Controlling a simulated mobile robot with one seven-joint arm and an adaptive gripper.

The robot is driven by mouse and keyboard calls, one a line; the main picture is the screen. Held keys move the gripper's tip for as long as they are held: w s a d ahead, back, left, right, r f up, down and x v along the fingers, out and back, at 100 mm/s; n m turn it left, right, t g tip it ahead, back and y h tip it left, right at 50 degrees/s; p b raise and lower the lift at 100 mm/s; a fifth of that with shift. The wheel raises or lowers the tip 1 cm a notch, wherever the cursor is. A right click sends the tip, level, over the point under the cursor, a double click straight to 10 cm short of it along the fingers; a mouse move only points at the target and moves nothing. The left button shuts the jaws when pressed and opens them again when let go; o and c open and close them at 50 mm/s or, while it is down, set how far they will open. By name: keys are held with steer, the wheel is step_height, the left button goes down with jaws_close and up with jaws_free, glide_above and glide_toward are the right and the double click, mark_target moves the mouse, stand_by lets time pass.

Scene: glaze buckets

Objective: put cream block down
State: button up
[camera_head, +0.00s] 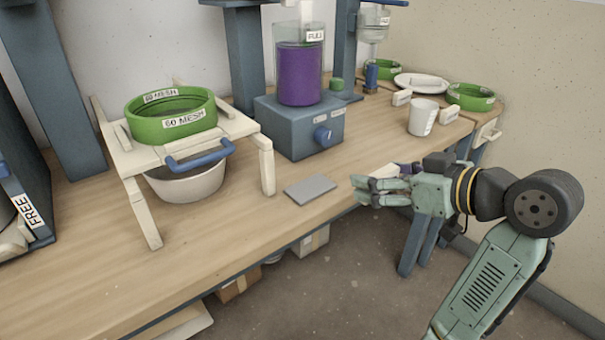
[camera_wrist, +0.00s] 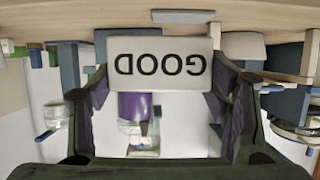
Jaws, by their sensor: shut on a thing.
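The cream block (camera_wrist: 158,66) fills the space between my fingers in the wrist view, and its face reads "GOOD" upside down. In the head view only a small pale part of the block (camera_head: 386,171) shows; my fingers hide the rest. My gripper (camera_head: 372,189) is shut on it at the front edge of the wooden bench (camera_head: 240,222). In the wrist view the fingers of my gripper (camera_wrist: 160,100) stand at either side of the block. I cannot tell whether the block touches the bench.
A grey flat plate (camera_head: 310,190) lies on the bench left of my gripper. Behind stands a blue box (camera_head: 290,128) with a purple-filled container (camera_head: 299,75). A white cup (camera_head: 422,117) and small cream blocks (camera_head: 402,97) stand farther right. Bench between plate and gripper is bare.

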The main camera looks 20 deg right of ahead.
steer(key=p, duration=0.1)
glide_above(312, 188)
steer(key=shift+f, duration=2.45)
steer(key=shift+f, duration=0.15)
steer(key=o, duration=1.1)
steer(key=shift+r, duration=0.3)
steer(key=v, duration=1.1)
steer(key=shift+s+d+r, duration=0.1)
steer(key=shift+s+d, duration=0.05)
steer(key=shift+s, duration=0.2)
